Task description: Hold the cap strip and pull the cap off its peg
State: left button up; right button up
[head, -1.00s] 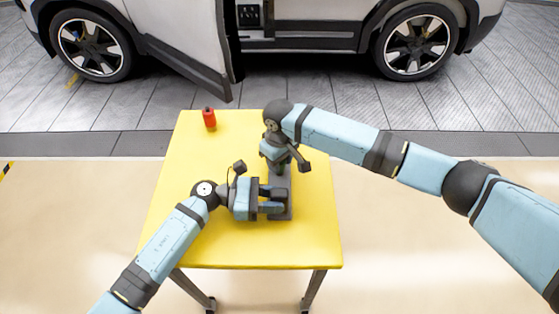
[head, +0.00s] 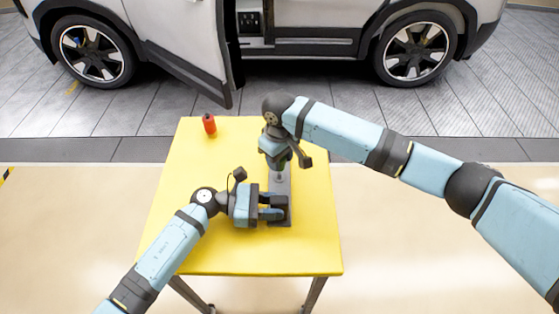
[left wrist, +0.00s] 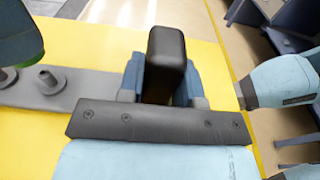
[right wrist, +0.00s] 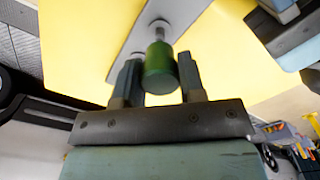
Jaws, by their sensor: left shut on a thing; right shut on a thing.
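The grey cap strip (head: 284,185) lies on the yellow table, with a dark upright block (left wrist: 166,58) at its near end. My left gripper (head: 274,207) is shut on this block from the left. The green cap (right wrist: 160,70) is upright between the fingers of my right gripper (right wrist: 158,75), which is shut on it. A grey peg (right wrist: 157,30) stands on the strip just past the cap, in line with it. I cannot tell whether the peg's tip is still inside the cap. Another short grey peg (left wrist: 47,78) shows in the left wrist view.
The yellow table (head: 215,250) is mostly clear on the left and front. A red bottle with a dark top (head: 209,124) stands at its back left. A white car (head: 300,15) with an open door (head: 190,60) stands beyond the table.

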jog(key=shift+r, duration=0.5)
jog(key=shift+r, duration=0.1)
jog(key=shift+r, duration=1.95)
pick_arm(q)
jog(key=o, duration=0.9)
jog(key=a, duration=0.8)
jog(key=a+r, duration=0.1)
jog(key=a, duration=0.3)
jog(key=shift+r, duration=0.1)
